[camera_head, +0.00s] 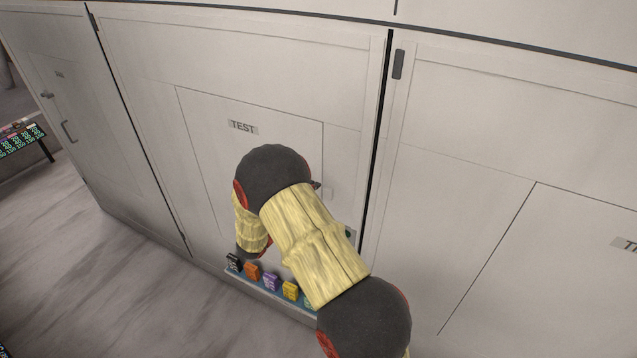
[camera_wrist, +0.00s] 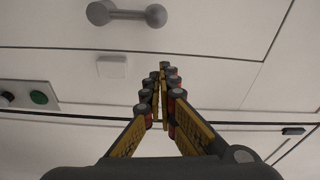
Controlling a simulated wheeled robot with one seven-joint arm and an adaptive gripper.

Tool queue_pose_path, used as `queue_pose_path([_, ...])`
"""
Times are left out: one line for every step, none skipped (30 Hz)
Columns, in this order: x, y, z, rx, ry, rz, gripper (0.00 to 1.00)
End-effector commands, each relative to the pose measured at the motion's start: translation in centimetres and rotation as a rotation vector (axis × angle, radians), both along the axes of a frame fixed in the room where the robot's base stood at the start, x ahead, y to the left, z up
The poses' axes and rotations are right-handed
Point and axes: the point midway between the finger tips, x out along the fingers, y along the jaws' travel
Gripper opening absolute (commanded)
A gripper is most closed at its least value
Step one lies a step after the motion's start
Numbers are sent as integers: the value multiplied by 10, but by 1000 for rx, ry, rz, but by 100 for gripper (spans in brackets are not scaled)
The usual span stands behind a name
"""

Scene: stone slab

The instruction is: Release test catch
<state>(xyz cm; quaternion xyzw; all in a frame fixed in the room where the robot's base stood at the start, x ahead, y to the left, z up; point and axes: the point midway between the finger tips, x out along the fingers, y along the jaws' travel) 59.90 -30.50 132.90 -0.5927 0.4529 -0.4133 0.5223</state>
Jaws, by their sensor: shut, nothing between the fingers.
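The cabinet door panel labelled TEST (camera_head: 243,127) looks closed in the head view, behind my arm. In the wrist view, a grey knobbed handle (camera_wrist: 127,14) is at the top, and a small pale square piece (camera_wrist: 112,67) sits below it on the cabinet face. This square may be the catch; no label on it is readable. My gripper (camera_wrist: 163,72) is shut and empty, its fingertips to the right of the square in the picture. I cannot tell whether it touches the face. In the head view my arm hides the gripper.
A control plate with a green button (camera_wrist: 39,97) and a dark button is at the left of the wrist view. Several coloured blocks (camera_head: 271,281) stand in a row on a low ledge. Another cabinet door (camera_head: 60,115) is at the left. The floor (camera_head: 90,270) there is clear.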

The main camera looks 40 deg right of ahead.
Motion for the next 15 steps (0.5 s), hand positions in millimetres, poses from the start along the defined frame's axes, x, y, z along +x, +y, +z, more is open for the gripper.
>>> queue_pose_path([-1,11,-2,0,-1,5,0])
queue_pose_path([-3,16,-2,0,-1,4,0])
queue_pose_path([-5,23,-3,0,0,4,0])
queue_pose_path([-6,28,-2,1,-1,4,0])
queue_pose_path([-7,32,-2,1,-1,3,0])
queue_pose_path([-9,38,-2,0,-2,2,0])
queue_pose_path([-10,42,-2,0,-1,3,0])
queue_pose_path([-11,45,-2,-1,-1,2,0])
queue_pose_path([-12,49,-2,0,-1,1,0])
queue_pose_path([-13,51,-2,0,-1,1,0])
queue_pose_path([-13,53,-2,0,0,1,0])
queue_pose_path([-14,55,-2,0,0,1,0])
queue_pose_path([-14,56,-2,0,-1,1,0])
queue_pose_path([-14,57,-2,0,-1,1,0])
queue_pose_path([-14,57,-2,0,-1,0,0])
